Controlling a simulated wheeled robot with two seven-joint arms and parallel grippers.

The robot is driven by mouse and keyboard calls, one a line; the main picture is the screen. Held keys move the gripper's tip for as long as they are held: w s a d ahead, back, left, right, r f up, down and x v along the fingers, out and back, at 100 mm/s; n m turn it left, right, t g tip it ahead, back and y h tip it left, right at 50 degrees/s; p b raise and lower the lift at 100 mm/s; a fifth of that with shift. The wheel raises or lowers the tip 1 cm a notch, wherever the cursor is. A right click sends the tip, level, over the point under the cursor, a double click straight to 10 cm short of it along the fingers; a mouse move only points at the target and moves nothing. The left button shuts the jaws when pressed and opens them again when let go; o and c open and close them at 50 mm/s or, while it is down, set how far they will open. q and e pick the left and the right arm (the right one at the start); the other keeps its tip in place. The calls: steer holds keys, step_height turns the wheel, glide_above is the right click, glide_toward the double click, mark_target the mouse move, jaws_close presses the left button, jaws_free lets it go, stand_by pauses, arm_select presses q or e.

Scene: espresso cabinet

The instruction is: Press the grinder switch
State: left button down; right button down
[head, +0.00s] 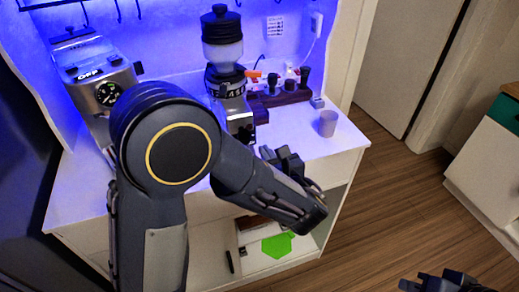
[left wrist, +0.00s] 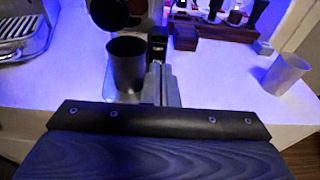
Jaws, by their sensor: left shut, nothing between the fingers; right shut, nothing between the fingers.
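The grinder (head: 222,50), with a dark hopper and a silver body, stands on the white counter behind my left arm. The left wrist view shows its lower part, with a dark cup (left wrist: 126,65) on its base. A small dark panel (left wrist: 157,46) is just right of the cup; I cannot clearly make out a switch on it. My left gripper (head: 276,154) is shut and empty, in front of and right of the grinder's base. Its fingers (left wrist: 161,82) point toward the panel; I cannot tell whether they touch anything. My right gripper (head: 440,282) is shut and empty, low at the right.
An espresso machine (head: 95,75) stands at the left. A grey cup (head: 328,123) stands near the counter's right end. A dark wooden rack (head: 285,97) with tools is behind. Open floor (head: 390,200) lies to the right of the cabinet.

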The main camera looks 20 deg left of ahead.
arm_select(q)
steer(key=v, duration=0.2)
steer(key=r+v, duration=0.1)
steer(key=v, duration=0.2)
steer(key=shift+s+d+r, duration=0.1)
steer(key=shift+d+r, duration=0.05)
steer(key=shift+r, duration=0.05)
steer(key=s+a+f+n+g+h, duration=0.1)
steer(key=s+a+f+n+g, duration=0.2)
steer(key=s+a+n+g, duration=0.35)
steer(key=s+a+f+n+g+h, duration=0.2)
steer(key=s+a+n+g, duration=0.25)
steer(key=a+n, duration=0.4)
steer(key=s+d+r+n+t+h, duration=0.1)
steer(key=s+d+n+t+h, duration=0.2)
steer(key=s+n+h, duration=0.6)
steer(key=n, duration=0.7)
steer(key=shift+r+t+h, duration=0.25)
steer(key=shift+t+h, duration=0.05)
